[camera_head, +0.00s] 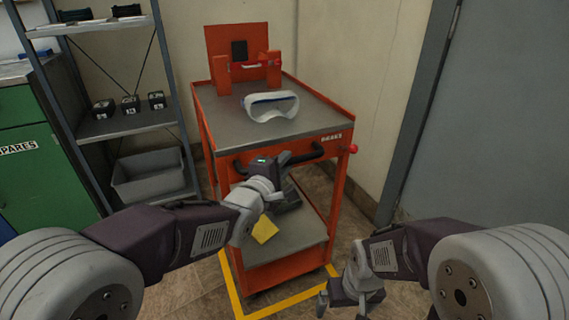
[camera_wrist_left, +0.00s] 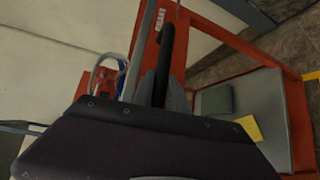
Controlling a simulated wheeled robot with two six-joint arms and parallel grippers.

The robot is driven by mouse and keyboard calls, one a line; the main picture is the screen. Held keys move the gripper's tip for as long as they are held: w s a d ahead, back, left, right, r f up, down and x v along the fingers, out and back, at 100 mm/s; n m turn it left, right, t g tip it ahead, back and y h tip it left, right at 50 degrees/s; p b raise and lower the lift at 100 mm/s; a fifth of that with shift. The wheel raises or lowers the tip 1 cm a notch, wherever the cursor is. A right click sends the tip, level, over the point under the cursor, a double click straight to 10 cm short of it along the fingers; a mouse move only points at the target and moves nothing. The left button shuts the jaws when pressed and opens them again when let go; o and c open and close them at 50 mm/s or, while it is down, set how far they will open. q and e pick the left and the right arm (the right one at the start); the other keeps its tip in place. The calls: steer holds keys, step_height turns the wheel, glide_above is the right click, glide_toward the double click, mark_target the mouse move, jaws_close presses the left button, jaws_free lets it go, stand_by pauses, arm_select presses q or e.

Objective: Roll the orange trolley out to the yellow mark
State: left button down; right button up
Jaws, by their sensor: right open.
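The orange trolley (camera_head: 340,190) stands against the back wall, with a grey top, a lower shelf and a black handle (camera_head: 308,157) across its near side. It also shows in the left wrist view (camera_wrist_left: 298,115). My left gripper (camera_head: 283,160) is at the handle's middle. In the left wrist view its two grey fingers (camera_wrist_left: 166,90) lie on either side of the black bar (camera_wrist_left: 166,50), shut on it. A yellow line (camera_head: 235,287) on the floor runs around the trolley's foot. My right gripper (camera_head: 340,300) hangs low at the front right, open and empty.
White goggles (camera_head: 271,105) and an orange stand (camera_head: 235,55) are on the trolley's top. A yellow piece (camera_head: 265,229) lies on the lower shelf. A grey rack (camera_head: 125,123) and green cabinet (camera_head: 40,180) are left; a grey door (camera_head: 425,120) is right.

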arm_select(q)
steer(key=c, duration=1.3)
jaws_free()
steer(key=p+v, duration=0.3)
steer(key=v, duration=0.6)
steer(key=shift+f, duration=0.1)
